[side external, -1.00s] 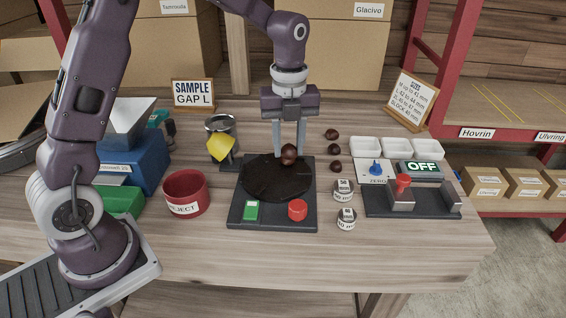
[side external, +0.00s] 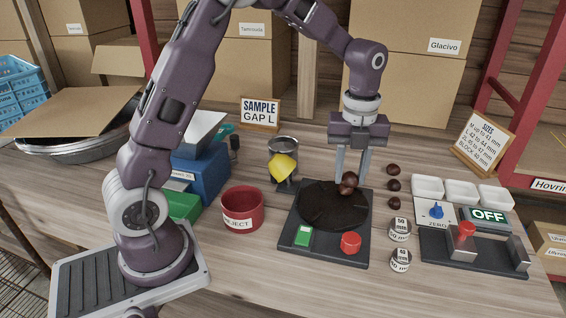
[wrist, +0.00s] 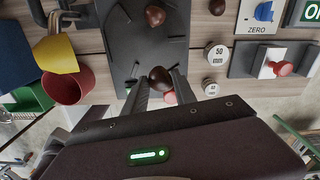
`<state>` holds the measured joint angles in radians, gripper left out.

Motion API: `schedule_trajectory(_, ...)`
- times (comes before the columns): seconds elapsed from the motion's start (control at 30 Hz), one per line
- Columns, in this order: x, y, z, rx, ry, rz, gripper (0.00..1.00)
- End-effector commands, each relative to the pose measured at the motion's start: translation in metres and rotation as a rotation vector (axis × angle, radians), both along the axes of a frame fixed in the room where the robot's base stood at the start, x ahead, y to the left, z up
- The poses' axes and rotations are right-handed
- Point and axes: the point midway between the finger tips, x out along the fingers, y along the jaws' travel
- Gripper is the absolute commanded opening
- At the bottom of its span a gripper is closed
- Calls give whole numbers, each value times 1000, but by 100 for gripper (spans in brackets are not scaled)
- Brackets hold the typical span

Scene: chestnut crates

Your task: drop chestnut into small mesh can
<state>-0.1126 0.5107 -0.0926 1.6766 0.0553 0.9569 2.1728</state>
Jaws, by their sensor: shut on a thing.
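My gripper (side external: 353,176) is shut on a brown chestnut (side external: 349,179) just above the black disc (side external: 320,207) of the dark device. The held chestnut also shows between the fingertips in the wrist view (wrist: 160,78). A second chestnut (side external: 345,191) appears partly hidden just below it; in the wrist view a loose chestnut (wrist: 155,15) lies on the device, apart from the held one. A small metal can (side external: 283,146) with a yellow piece on its front stands left of the device, behind the red cup; I cannot make out mesh. My gripper is well to its right.
A red REJECT cup (side external: 243,208) stands left of the device. A SAMPLE sign (side external: 260,114) stands behind.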

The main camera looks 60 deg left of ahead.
Motion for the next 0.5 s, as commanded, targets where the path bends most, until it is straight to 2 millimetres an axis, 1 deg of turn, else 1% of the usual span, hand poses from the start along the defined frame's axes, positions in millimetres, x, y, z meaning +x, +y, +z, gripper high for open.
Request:
schedule_trajectory(0.07, 1, 4, 0, 0, 0, 14, 0)
schedule_trajectory(0.17, 6, 25, 3, 0, -1, 81, 0)
schedule_trajectory(0.27, 12, 63, 7, 0, -1, 203, 0)
schedule_trajectory(0.3, 13, 81, 9, 1, -1, 260, 0)
schedule_trajectory(0.37, 13, 111, 12, 0, -1, 353, 0)
schedule_trajectory(0.4, 12, 131, 15, 1, -2, 416, 0)
schedule_trajectory(0.47, 8, 161, 18, 0, -1, 511, 0)
schedule_trajectory(0.5, 5, 180, 20, 0, -1, 570, 0)
